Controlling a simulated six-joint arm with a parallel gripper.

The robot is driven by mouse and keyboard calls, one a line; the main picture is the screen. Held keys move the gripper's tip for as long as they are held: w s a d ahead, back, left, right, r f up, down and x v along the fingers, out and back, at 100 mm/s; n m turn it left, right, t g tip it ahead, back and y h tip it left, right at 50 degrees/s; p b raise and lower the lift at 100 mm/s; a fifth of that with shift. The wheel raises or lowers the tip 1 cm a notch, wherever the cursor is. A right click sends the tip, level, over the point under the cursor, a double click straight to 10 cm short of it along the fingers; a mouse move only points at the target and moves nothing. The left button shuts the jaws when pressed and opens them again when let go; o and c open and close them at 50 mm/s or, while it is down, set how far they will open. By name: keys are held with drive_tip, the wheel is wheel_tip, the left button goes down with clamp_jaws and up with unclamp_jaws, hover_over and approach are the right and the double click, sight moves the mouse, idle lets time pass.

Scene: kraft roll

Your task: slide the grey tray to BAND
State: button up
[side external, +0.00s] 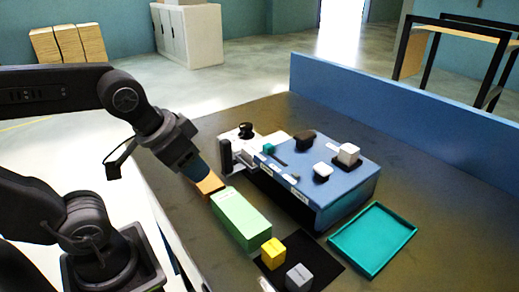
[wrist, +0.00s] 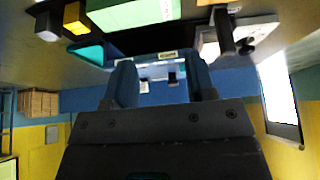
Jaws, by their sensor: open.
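My gripper (side external: 200,171) is open, left of the blue console and close above an orange-brown block (side external: 210,185). In the wrist view its two blue fingers (wrist: 163,82) are apart, with nothing seen between them. The blue console (side external: 335,192) carries small white labels along its front edge; I cannot read BAND on any. A pale grey plate (side external: 238,148) with a black knob and a dark post adjoins the console's far left; it also shows in the wrist view (wrist: 262,32). I cannot tell whether this is the grey tray. The only clear tray is teal (side external: 372,240).
A green box (side external: 241,218) stands left of the console. A yellow block (side external: 273,252) and a grey block (side external: 299,277) are on a black mat (side external: 325,272) in front. White and dark pieces sit on the console. A blue wall (side external: 400,110) edges the table.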

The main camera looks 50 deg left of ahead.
drive_tip(key=shift+o, duration=0.2)
wheel_tip(320, 180, up, 4)
drive_tip(key=g, duration=0.6)
hover_over(226, 150)
drive_tip(key=a, duration=0.1)
drive_tip(key=f, duration=1.3)
drive_tip(key=shift+w+a+f, duration=0.15)
drive_tip(key=shift+w+f, duration=0.1)
drive_tip(key=shift+w, duration=0.1)
drive_tip(key=shift+c, duration=0.2)
clamp_jaws()
